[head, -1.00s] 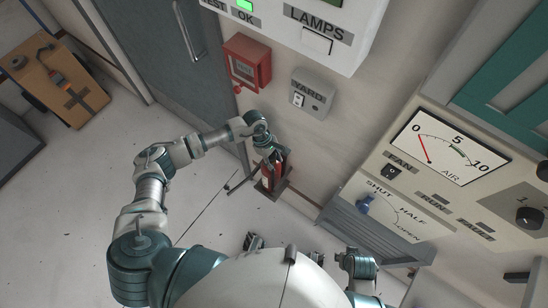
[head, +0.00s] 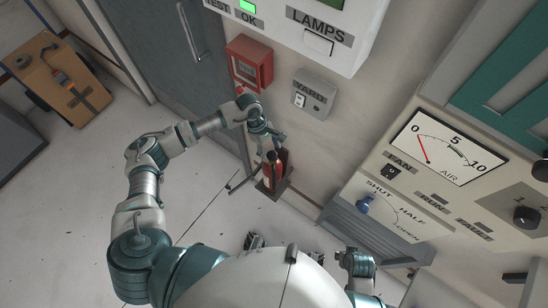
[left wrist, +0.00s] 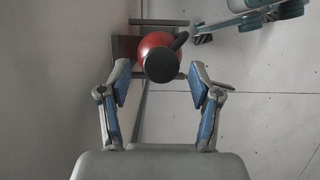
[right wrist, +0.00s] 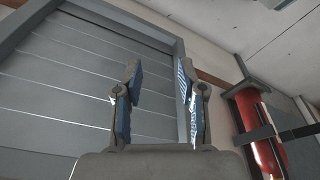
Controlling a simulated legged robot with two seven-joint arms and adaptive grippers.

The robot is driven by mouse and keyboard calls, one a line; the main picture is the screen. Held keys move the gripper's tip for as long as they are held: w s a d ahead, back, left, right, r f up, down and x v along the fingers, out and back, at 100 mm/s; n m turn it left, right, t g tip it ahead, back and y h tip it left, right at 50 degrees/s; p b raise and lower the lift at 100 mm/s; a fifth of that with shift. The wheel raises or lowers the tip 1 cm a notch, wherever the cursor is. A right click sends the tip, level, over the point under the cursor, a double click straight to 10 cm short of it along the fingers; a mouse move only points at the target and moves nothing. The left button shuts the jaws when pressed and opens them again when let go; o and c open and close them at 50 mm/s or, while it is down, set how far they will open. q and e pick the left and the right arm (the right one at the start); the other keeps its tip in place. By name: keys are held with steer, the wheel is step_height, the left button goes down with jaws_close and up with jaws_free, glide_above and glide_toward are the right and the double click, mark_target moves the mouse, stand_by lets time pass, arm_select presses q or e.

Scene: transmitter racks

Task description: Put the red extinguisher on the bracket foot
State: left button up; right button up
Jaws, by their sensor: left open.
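The red extinguisher (head: 271,176) with a black top stands upright in the dark wall bracket (head: 287,172), over its foot plate. In the left wrist view the extinguisher (left wrist: 146,44) shows from above, its black top (left wrist: 160,66) between and just beyond the fingertips. My left gripper (left wrist: 160,76) is open and empty above it, fingers apart from it. In the head view the left gripper (head: 268,139) is just above the extinguisher's top. The right wrist view shows the extinguisher (right wrist: 262,130) behind a dark bar (right wrist: 290,134). My right gripper (right wrist: 155,85) is open and empty. Full contact with the foot is hidden.
A red box (head: 249,62) and the grey YARD switch box (head: 313,93) are on the wall above. A grey louvred panel (right wrist: 60,80) faces the right gripper. A control panel (head: 440,165) stands at the right.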

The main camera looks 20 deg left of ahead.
arm_select(q)
steer(key=v, duration=0.5)
steer(key=shift+s, duration=0.15)
stand_by(0.4)
